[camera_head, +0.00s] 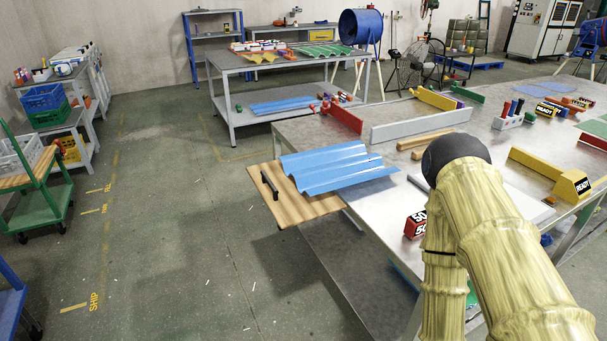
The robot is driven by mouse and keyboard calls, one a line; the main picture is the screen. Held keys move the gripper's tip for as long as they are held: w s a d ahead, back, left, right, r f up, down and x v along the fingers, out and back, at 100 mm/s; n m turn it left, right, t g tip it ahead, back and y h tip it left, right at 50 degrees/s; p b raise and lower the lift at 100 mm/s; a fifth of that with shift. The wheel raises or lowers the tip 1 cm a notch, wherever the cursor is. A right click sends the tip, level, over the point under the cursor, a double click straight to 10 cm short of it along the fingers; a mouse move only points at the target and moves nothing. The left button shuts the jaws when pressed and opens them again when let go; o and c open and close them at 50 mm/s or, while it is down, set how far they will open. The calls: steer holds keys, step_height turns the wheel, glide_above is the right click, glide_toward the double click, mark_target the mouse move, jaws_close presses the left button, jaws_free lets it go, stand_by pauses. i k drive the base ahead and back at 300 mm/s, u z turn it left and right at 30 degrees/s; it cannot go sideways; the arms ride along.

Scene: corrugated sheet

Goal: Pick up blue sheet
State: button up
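The blue corrugated sheet (340,167) lies on a wooden board (318,207) that juts out from the left side of the large metal worktable (315,130). The sheet's right part reaches over the metal top. Its ridges run lengthwise and its left edge shows the wavy profile. A second blue sheet (283,106) lies on the lower shelf of the table at the back. My arm, in a yellowish sleeve with a dark joint, fills the lower right, to the right of the near blue sheet. My gripper is not in view.
A dark handle (269,185) stands on the board's left end. Wooden bars (424,141), a grey bar (421,124) and a red-and-black box (415,225) sit near the sheet. The green floor (200,250) to the left is open, with a cart (45,205) beyond.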

mark_target(321, 169)
steer(key=u, duration=0.1)
steer(key=k, duration=0.3)
steer(key=u, duration=1.15)
steer(key=i, duration=1.2)
steer(key=z, duration=0.85)
steer(key=i, duration=0.8)
steer(key=z, duration=1.1)
steer(key=i, duration=0.2)
steer(key=z, duration=0.15)
